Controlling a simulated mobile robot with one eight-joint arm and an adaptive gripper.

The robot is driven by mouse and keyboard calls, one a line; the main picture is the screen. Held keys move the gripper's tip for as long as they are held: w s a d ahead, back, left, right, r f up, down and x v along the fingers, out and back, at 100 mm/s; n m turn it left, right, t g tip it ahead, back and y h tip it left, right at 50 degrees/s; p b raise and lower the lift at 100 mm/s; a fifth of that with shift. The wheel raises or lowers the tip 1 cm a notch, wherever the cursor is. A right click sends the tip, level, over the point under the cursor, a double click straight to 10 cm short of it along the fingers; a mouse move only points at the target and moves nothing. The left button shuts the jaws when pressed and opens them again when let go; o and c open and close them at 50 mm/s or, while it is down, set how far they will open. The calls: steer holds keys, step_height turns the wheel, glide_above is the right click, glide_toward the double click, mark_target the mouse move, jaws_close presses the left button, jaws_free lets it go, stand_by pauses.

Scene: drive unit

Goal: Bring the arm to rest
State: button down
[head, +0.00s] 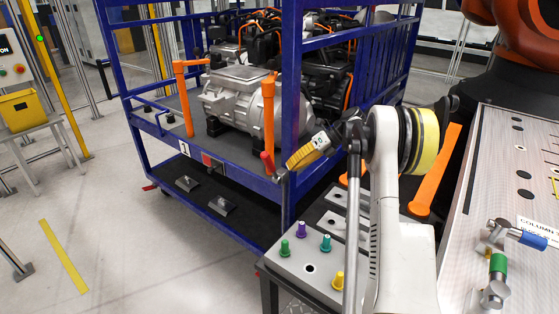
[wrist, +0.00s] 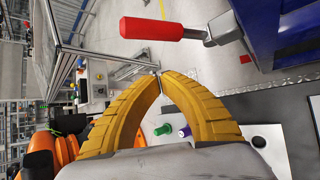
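My arm (head: 405,240) is raised in the head view, its white links standing in front of the blue cart. My gripper (head: 291,163) reaches left to the cart's near corner post. In the wrist view the yellow fingers of my gripper (wrist: 160,77) curve in until their tips meet, with nothing between them. A red handle (wrist: 152,28) on a metal lever lies just beyond the fingertips, apart from them in the wrist view. The same red handle (head: 267,162) shows left of the gripper in the head view.
The blue cart (head: 292,100) carries the grey drive unit (head: 235,95) and orange posts (head: 268,115). Below my arm is a grey peg plate (head: 285,265) with several coloured pegs. A metal table (head: 510,180) stands at right. Open floor (head: 110,220) lies at left.

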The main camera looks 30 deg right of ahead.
steer(key=s+a+r+n+h, duration=0.2)
steer(key=s+a+r+n, duration=0.15)
steer(key=a+n, duration=0.2)
steer(key=s+a+r+n+h+b, duration=0.1)
steer(key=s+a+r+n, duration=0.3)
steer(key=a, duration=0.3)
steer(key=s+a+r+n+h, duration=0.2)
steer(key=s+a+r+n, duration=0.15)
steer(key=a+n, duration=0.3)
steer(key=s+a+f+n+t+h+b, duration=0.1)
steer(key=s+a+f+n+h, duration=0.1)
steer(key=s+n, duration=0.7)
steer(key=s+a+f+n+t+h, duration=0.1)
steer(key=s+a+f+n, duration=0.3)
steer(key=s+n, duration=0.5)
steer(key=shift+s+a+t+h+b, duration=0.35)
steer(key=shift+s+a+h, duration=0.15)
steer(key=shift+s+a, duration=0.4)
steer(key=shift+s+d, duration=0.1)
